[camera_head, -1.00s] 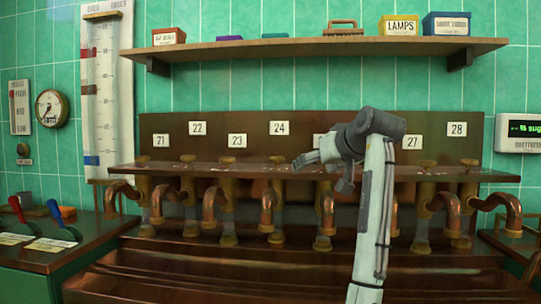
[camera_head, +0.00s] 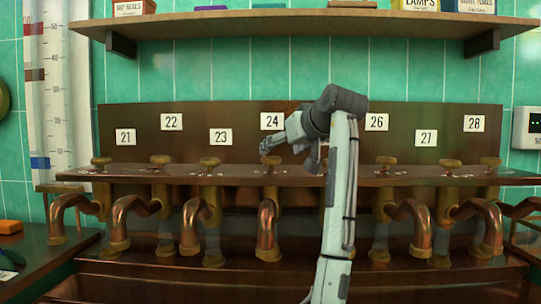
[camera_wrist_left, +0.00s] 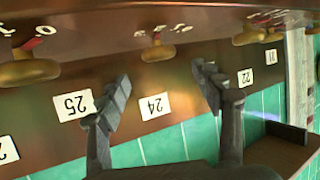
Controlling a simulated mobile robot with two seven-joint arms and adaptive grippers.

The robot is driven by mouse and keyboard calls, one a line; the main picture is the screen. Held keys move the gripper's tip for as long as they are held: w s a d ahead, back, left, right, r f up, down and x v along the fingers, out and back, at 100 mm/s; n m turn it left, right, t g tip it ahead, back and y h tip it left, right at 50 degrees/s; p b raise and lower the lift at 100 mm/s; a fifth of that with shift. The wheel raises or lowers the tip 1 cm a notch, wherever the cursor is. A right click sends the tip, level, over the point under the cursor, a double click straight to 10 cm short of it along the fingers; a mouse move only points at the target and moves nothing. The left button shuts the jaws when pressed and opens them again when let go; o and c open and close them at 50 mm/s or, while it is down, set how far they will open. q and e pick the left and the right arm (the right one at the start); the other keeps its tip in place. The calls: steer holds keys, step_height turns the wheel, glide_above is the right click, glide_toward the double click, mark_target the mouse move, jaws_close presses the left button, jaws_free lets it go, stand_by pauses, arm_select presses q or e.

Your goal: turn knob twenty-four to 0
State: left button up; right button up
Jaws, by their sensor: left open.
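Knob twenty-four (camera_head: 270,161) is a brass knob on the dark shelf below the "24" label (camera_head: 272,121). In the left wrist view, which is upside down, the knob (camera_wrist_left: 157,50) shows beyond the fingers, with small white marks and a red mark beside it. My left gripper (camera_head: 269,150) is in front of the panel, close above the knob in the picture. In the left wrist view its two fingers (camera_wrist_left: 160,76) are spread with nothing between them, and the knob appears apart from them. The knob's exact setting is too small to read. My right gripper is not in view.
Neighbouring brass knobs (camera_head: 209,163) line the same shelf (camera_head: 240,178), with curved copper pipes (camera_head: 268,225) below. My arm hides the "25" label in the head view; the label shows in the wrist view (camera_wrist_left: 74,106). An upper wooden shelf (camera_head: 290,22) holds boxes.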

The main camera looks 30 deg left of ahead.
mark_target(271, 157)
arm_select(q)
steer(key=x, duration=0.5)
steer(key=shift+a+p, duration=0.1)
steer(key=shift+p, duration=0.2)
steer(key=shift+w+a+f, duration=0.3)
steer(key=shift+w+a, duration=0.05)
steer(key=shift+a, duration=0.1)
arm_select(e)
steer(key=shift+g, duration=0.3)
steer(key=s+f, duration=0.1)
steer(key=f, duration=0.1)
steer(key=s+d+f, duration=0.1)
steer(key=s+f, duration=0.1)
arm_select(q)
steer(key=shift+c, duration=0.2)
steer(key=c, duration=1.1)
